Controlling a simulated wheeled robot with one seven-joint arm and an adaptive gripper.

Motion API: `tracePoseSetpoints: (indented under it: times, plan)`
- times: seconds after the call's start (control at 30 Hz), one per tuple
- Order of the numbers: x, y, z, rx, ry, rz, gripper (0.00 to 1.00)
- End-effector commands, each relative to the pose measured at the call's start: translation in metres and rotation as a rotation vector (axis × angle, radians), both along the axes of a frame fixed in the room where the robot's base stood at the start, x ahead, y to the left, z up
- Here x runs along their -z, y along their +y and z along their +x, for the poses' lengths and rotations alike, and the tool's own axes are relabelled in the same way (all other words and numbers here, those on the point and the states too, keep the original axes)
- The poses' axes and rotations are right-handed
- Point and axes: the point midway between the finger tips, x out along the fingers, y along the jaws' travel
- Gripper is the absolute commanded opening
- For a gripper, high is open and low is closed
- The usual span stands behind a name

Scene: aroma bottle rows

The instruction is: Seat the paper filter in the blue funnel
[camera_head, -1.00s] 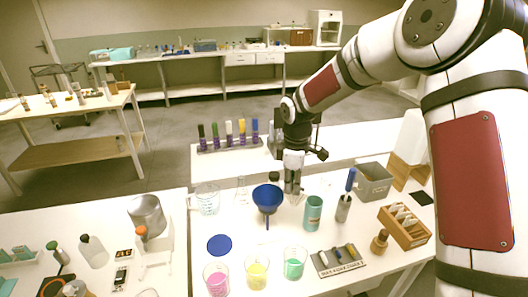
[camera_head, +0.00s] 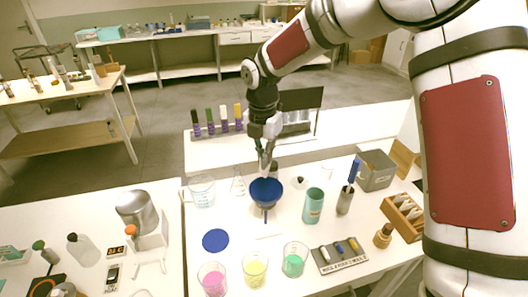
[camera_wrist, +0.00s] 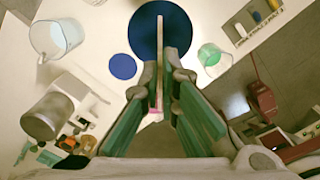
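The blue funnel (camera_head: 266,193) stands near the middle of the front table with its bowl upward and its stem below. My gripper (camera_head: 265,165) points down just above the funnel's rear rim. In the wrist view the gripper (camera_wrist: 160,78) has its fingers close together on a thin pale strip, which looks like the paper filter (camera_wrist: 159,38) seen edge-on. The strip reaches past the fingertips and lies across the blue funnel (camera_wrist: 178,32) in that view. Whether the filter touches the funnel cannot be told; in the head view it hardly shows.
A measuring jug (camera_head: 201,191) and a conical flask (camera_head: 238,187) stand left of the funnel. A teal cup (camera_head: 313,206) stands to the right. Beakers with pink (camera_head: 212,281), yellow (camera_head: 255,270) and teal liquid (camera_head: 294,261) stand in front, near a blue disc (camera_head: 216,240).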

Motion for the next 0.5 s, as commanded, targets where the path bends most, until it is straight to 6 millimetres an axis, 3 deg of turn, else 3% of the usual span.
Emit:
tracePoseSetpoints:
  times: [0.5]
  plan:
    - [0.049,0.0,0.0,0.002,0.002,-0.001,0.0]
